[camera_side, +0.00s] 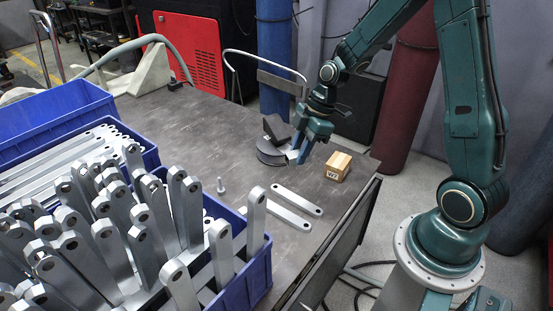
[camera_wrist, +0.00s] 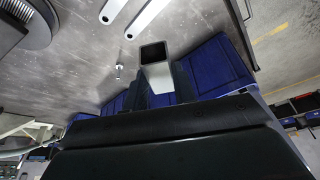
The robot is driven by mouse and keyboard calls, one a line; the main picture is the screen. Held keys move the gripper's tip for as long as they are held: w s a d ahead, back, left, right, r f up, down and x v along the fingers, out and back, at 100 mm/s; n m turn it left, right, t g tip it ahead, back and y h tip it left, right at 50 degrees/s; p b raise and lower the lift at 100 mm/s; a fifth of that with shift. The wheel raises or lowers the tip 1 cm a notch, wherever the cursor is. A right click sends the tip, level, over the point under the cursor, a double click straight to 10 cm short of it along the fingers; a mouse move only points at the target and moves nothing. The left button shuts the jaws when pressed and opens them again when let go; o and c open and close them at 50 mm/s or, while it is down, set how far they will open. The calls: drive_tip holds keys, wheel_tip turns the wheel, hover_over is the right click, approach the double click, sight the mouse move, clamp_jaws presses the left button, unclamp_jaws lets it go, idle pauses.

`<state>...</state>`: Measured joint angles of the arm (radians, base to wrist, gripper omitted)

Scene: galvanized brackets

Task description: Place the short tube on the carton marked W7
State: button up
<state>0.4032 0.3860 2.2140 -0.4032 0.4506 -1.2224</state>
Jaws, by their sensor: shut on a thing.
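The short tube is a light grey square hollow piece; its dark open end faces the wrist view (camera_wrist: 158,76), and a small pale part of it shows in the side view (camera_side: 292,155). My gripper (camera_side: 302,149) is shut on the tube and holds it above the table, left of the carton. In the wrist view the jaws (camera_wrist: 160,90) sit on both sides of the tube. The carton marked W7 (camera_side: 338,166) is a small brown box near the table's right edge, with its label facing the side camera. It cannot be made out in the wrist view.
A round dark disc (camera_side: 270,153) with a block on it stands just behind the gripper. Two flat bars (camera_side: 297,199) and an upright bolt (camera_side: 220,186) are on the table in front. Blue bins (camera_side: 262,272) full of metal brackets fill the left.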

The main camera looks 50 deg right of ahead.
drive_tip(key=w+d+r+m+t+h, duration=0.15)
drive_tip(key=d+m, duration=0.45)
drive_tip(key=d, duration=0.6)
drive_tip(key=m+h, duration=0.2)
drive_tip(key=m, duration=0.4)
hover_over(336, 159)
drive_tip(key=s, duration=0.2)
drive_tip(key=shift+t, duration=0.45)
wheel_tip(336, 159, down, 13)
drive_tip(key=shift+w, duration=0.15)
drive_tip(key=shift+f, duration=1.9)
drive_tip(key=shift+f, duration=0.1)
drive_tip(key=o, duration=1)
